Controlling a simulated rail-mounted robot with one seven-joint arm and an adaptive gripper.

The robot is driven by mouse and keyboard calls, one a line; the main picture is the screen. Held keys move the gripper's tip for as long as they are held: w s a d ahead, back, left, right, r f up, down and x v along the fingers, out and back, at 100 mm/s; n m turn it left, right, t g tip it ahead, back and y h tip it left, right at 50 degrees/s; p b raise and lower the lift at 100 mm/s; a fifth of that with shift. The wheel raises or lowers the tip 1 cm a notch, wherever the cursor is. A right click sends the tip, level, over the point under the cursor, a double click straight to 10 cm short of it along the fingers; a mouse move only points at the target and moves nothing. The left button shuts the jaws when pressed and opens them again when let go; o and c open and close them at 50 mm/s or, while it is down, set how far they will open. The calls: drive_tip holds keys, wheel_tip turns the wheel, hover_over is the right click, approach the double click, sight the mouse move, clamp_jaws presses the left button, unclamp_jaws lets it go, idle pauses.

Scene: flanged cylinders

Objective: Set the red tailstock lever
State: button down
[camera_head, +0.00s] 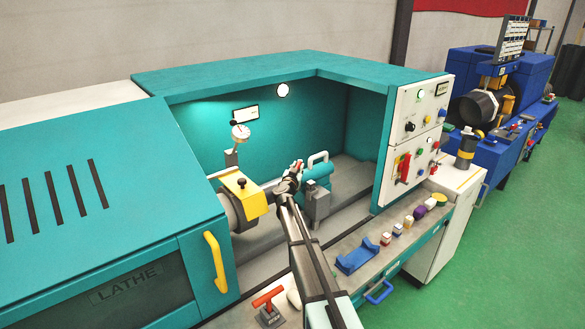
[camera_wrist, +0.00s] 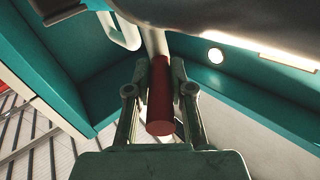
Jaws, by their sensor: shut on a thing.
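The red tailstock lever shows in the wrist view as a red cylindrical grip (camera_wrist: 160,100) on a pale rod. My gripper (camera_wrist: 160,75) is shut on this red grip, with one finger on each side of it. In the head view my gripper (camera_head: 291,178) is at the teal tailstock (camera_head: 318,174) inside the lathe's open bay. My arm and gripper hide most of the lever in that view. A pale handle (camera_head: 317,158) stands on top of the tailstock.
The chuck with a yellow block (camera_head: 245,196) is left of my gripper, and a dial gauge (camera_head: 240,132) stands behind it. A red-handled lever (camera_head: 267,297) and a blue holder (camera_head: 357,255) are at the front. The control panel (camera_head: 415,140) is on the right.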

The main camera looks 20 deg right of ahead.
drive_tip(key=shift+a, duration=0.1)
drive_tip(key=c, duration=1)
unclamp_jaws()
drive_tip(key=shift+c, duration=0.2)
drive_tip(key=shift+s, duration=0.1)
drive_tip(key=v, duration=1.2)
